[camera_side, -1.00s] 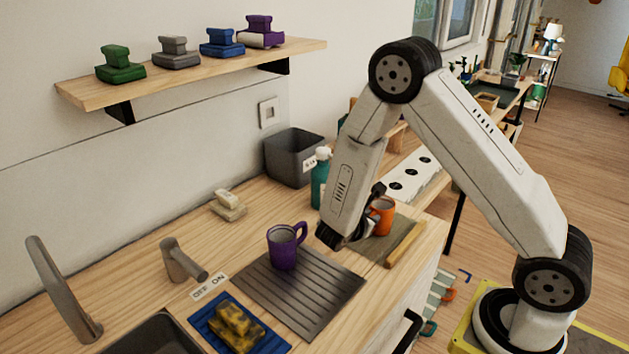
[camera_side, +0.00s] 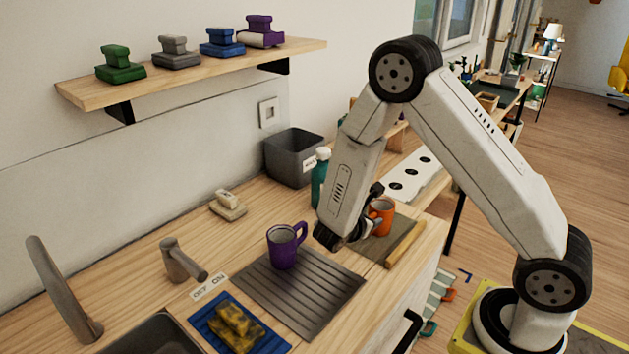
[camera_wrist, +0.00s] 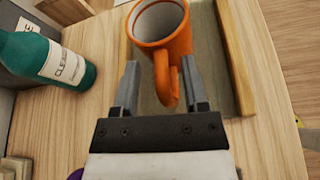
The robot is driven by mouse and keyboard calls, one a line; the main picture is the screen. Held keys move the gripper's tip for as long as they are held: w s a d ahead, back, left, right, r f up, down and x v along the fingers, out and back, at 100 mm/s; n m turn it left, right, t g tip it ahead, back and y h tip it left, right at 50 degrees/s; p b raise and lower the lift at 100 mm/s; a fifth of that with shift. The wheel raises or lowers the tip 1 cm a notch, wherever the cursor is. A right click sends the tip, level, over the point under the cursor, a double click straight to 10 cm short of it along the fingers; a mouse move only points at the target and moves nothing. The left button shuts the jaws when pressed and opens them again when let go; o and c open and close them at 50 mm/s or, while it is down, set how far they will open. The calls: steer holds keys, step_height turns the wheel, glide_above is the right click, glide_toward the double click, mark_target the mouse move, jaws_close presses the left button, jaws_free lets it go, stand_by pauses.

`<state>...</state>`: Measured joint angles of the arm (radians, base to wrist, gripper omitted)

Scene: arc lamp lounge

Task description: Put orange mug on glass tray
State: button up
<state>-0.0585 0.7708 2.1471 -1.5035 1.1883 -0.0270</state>
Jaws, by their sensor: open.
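The orange mug (camera_side: 382,216) stands upright on a grey-brown flat surface (camera_side: 378,246) with a wooden bar along its side. In the wrist view the mug (camera_wrist: 160,40) is at top centre, its handle toward my gripper. My gripper (camera_wrist: 159,76) is open, with the handle between its fingers in the picture; I cannot tell whether they touch. In the side view my gripper (camera_side: 330,236) is just left of the mug and partly hides it. A dark ribbed tray (camera_side: 318,300) lies nearer the sink. I cannot tell which surface is the glass tray.
A purple mug (camera_side: 284,247) stands on the ribbed tray's back edge. A teal bottle (camera_side: 319,182) and a grey bin (camera_side: 292,158) stand behind my gripper. A blue mat with a yellow-and-black sponge (camera_side: 236,326) is beside the sink. The ribbed tray's front half is clear.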

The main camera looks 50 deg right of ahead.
steer(key=w+v, duration=0.1)
steer(key=v, duration=1)
steer(key=shift+s, duration=0.45)
steer(key=shift+s, duration=0.1)
steer(key=s+a+r+m+y, duration=0.1)
steer(key=s+a+m+y, duration=0.1)
steer(key=m+y, duration=0.4)
steer(key=s+a+r+m+t+y, duration=0.1)
steer(key=s+a+m+y, duration=0.1)
steer(key=s+m+y, duration=0.2)
steer(key=m+y, duration=0.3)
steer(key=m, duration=0.3)
steer(key=shift+s+y, duration=0.3)
stand_by(0.6)
